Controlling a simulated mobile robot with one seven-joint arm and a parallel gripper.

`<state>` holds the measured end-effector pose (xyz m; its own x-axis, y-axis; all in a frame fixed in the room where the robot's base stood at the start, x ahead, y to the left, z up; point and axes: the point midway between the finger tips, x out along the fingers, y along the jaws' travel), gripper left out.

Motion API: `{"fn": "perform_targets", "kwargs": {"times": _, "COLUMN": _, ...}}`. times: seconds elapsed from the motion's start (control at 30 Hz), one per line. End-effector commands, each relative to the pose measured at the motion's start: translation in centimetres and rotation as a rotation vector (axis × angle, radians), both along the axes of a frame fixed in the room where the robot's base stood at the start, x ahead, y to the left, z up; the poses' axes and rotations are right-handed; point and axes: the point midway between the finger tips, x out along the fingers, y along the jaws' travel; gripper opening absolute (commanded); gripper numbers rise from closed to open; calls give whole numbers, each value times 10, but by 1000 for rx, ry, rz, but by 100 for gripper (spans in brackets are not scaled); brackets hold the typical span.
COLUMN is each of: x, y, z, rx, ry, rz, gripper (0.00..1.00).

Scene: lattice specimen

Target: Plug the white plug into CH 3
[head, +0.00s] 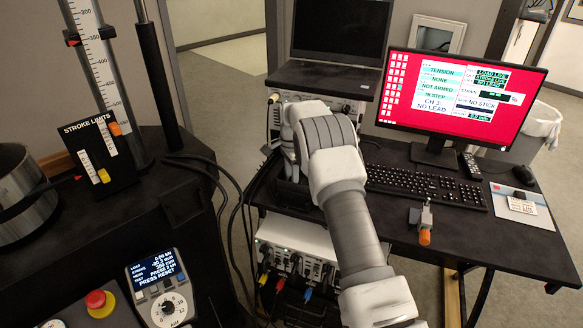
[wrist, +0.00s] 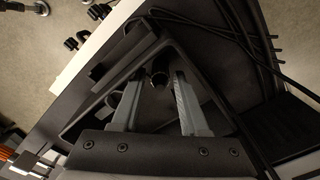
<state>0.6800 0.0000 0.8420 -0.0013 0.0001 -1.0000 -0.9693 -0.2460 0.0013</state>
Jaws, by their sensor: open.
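I cannot make out the white plug in either view. A white-topped channel box (head: 300,237) sits on the shelf under the desk. Its front holds several sockets and coloured plugs; the channel labels are too small to read, so I cannot tell which is CH 3. In the wrist view my gripper (wrist: 158,82) is open, its two grey fingers apart over a dark tray or holder. A short black cylindrical thing (wrist: 160,74) shows between the fingertips; I cannot tell whether they touch it. In the head view my arm hides most of the gripper.
A laptop (head: 330,75) stands on an instrument at the back. The red monitor (head: 455,100) reads "CH 3: NO LEAD". The keyboard (head: 425,187) and an orange-tipped clamp (head: 425,225) lie on the desk. Black cables hang left of the desk, beside the test frame.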

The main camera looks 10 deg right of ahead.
Motion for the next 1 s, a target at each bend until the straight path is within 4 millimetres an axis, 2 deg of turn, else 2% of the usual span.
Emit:
{"fn": "perform_targets", "kwargs": {"times": 0.2, "x": 0, "y": 0, "z": -15, "rx": 0, "ry": -1, "rz": 0, "gripper": 44}}
{"fn": "perform_targets", "kwargs": {"times": 0.47, "x": 0, "y": 0, "z": -16, "rx": 0, "ry": -1, "rz": 0, "gripper": 44}}
{"fn": "perform_targets", "kwargs": {"times": 0.57, "x": 0, "y": 0, "z": -16, "rx": 0, "ry": -1, "rz": 0, "gripper": 30}}
{"fn": "perform_targets", "kwargs": {"times": 0.73, "x": 0, "y": 0, "z": -16, "rx": 0, "ry": -1, "rz": 0, "gripper": 0}}
{"fn": "perform_targets", "kwargs": {"times": 0.87, "x": 0, "y": 0, "z": -15, "rx": 0, "ry": -1, "rz": 0, "gripper": 0}}
{"fn": "perform_targets", "kwargs": {"times": 0.9, "x": 0, "y": 0, "z": -15, "rx": 0, "ry": -1, "rz": 0, "gripper": 23}}
{"fn": "perform_targets", "kwargs": {"times": 1.0, "x": 0, "y": 0, "z": -15, "rx": 0, "ry": -1, "rz": 0, "gripper": 5}}
